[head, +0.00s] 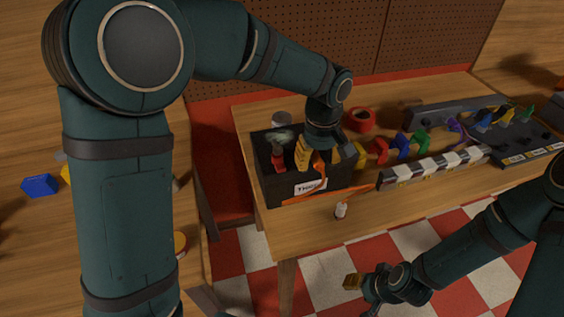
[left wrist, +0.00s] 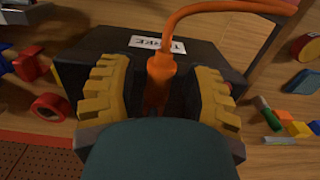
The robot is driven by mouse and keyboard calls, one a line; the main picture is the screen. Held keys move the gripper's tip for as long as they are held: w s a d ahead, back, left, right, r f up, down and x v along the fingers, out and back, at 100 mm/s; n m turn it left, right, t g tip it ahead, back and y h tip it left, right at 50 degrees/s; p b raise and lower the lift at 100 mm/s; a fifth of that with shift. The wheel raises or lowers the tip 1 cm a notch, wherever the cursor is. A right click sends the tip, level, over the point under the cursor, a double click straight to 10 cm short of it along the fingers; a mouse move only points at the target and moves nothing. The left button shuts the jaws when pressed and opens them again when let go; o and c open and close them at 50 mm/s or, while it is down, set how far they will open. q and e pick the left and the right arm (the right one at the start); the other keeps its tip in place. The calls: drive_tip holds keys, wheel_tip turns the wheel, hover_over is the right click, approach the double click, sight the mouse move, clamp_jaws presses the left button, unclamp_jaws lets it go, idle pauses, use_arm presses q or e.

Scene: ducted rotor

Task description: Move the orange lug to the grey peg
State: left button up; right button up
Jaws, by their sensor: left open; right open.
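The orange lug (left wrist: 160,72) is on the end of an orange cable and lies between the yellow fingers of my left gripper (left wrist: 158,95) in the left wrist view. The fingers stand apart on either side of it, with a gap. In the head view my left gripper (head: 332,156) points down over the dark box (head: 275,190), and part of the orange lug (head: 319,168) shows between its fingers. My right gripper (head: 362,284) is open and empty, low in front of the table. I cannot make out the grey peg for certain.
Red, blue (head: 400,147), green (head: 420,141) and purple pieces stand right of the box, behind a black-and-white striped bar (head: 435,166). A dark board (head: 520,135) with pegs is at the far right.

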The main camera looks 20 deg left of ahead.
use_arm(q)
wheel_tip(320, 180, up, 12)
idle(0.5)
idle(0.6)
